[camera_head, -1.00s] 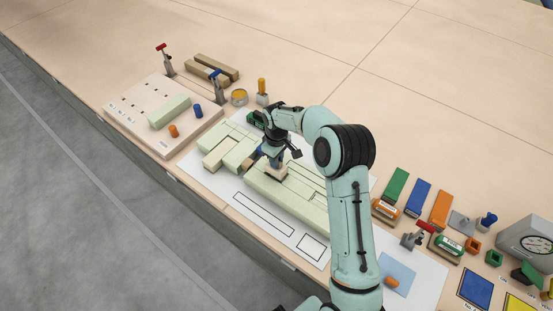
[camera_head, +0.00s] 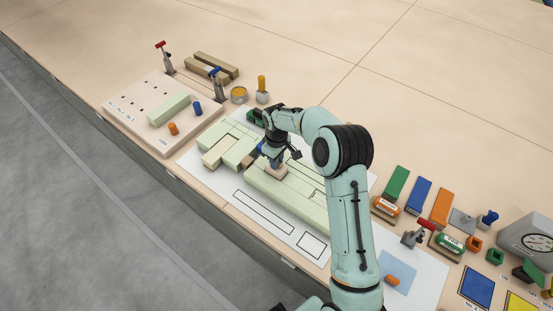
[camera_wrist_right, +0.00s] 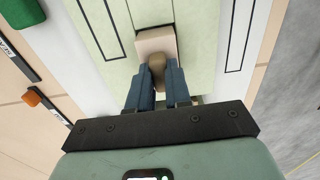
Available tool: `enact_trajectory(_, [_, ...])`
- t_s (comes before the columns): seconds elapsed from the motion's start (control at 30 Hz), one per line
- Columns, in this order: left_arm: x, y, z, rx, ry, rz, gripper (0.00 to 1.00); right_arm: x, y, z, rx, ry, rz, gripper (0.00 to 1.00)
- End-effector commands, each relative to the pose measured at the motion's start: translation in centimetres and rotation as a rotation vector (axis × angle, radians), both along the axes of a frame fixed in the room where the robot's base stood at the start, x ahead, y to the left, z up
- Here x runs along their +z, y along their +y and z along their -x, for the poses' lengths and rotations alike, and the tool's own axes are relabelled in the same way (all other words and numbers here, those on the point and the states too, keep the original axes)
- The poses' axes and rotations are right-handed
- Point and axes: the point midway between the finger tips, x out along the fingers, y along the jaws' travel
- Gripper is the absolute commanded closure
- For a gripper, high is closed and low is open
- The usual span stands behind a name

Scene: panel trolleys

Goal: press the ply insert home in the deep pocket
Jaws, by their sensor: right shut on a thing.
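My right gripper (camera_wrist_right: 156,85) is shut on the brown rounded knob (camera_wrist_right: 157,62) of a small beige wooden block (camera_wrist_right: 155,42). The block also shows in the head view (camera_head: 280,172), under the gripper. In the wrist view, a dark recess edge shows along the block's far and left sides on this panel (camera_wrist_right: 112,42). I cannot tell how deep the block sits, or whether it is the ply insert itself or a piece over it. My left gripper is not in view.
Another pale green panel (camera_head: 222,153) lies to the left. A board with pegs (camera_head: 150,133) stands further left. Toggle clamps and wooden bars (camera_head: 215,67) lie behind. The back of the table is clear.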

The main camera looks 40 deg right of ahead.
Motion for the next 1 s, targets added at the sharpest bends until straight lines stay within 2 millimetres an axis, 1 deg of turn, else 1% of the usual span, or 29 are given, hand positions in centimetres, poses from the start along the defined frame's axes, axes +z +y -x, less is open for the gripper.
enact_trajectory(1.0, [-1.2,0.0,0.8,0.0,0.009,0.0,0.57,-2.6,0.0,0.0,0.0,0.0,0.0,1.0])
